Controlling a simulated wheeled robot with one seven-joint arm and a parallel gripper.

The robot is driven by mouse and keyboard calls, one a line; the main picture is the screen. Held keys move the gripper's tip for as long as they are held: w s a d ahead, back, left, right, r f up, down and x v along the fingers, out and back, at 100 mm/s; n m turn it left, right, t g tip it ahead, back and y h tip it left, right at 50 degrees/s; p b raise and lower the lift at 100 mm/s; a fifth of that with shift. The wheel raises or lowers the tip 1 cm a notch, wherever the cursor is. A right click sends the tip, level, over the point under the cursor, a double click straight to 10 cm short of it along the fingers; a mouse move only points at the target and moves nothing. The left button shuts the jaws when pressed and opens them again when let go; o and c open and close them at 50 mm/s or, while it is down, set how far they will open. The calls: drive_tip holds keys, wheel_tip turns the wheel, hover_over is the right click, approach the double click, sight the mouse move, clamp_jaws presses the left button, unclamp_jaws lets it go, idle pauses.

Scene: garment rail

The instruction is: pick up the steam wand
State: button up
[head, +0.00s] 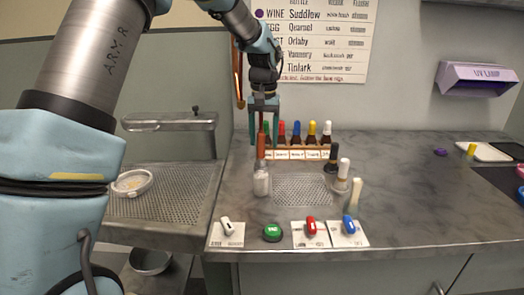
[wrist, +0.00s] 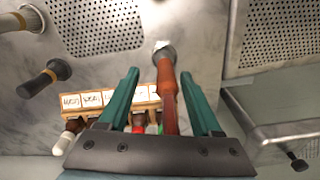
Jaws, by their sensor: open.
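A reddish-brown handle with a pale end, which I take to be the steam wand (head: 261,146), stands roughly upright over the counter. It also shows in the wrist view (wrist: 167,95), running between my fingers, its pale end beyond the fingertips. My gripper (head: 264,138) points down above the counter with its teal fingers apart, one on each side of the handle. In the wrist view my gripper (wrist: 160,74) shows a gap on both sides, narrower on the right. Where the handle's upper end stops is hidden by my gripper.
Dark- and pale-topped pieces (head: 343,172) stand to the right. A perforated plate (head: 301,189) lies in front. Coloured pieces on cards (head: 311,230) line the front edge. The counter's right is mostly clear.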

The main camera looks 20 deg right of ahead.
sight(261, 157)
drive_tip(key=shift+w+a+f+p, duration=0.2)
drive_tip(key=shift+f+p, duration=0.2)
drive_tip(key=shift+f, duration=0.9)
drive_tip(key=shift+w+a+f+p, duration=0.15)
drive_tip(key=shift+f+p, duration=0.2)
drive_tip(key=shift+f, duration=0.9)
drive_tip(key=shift+d, duration=0.1)
drive_tip(key=shift+c, duration=0.3)
clamp_jaws()
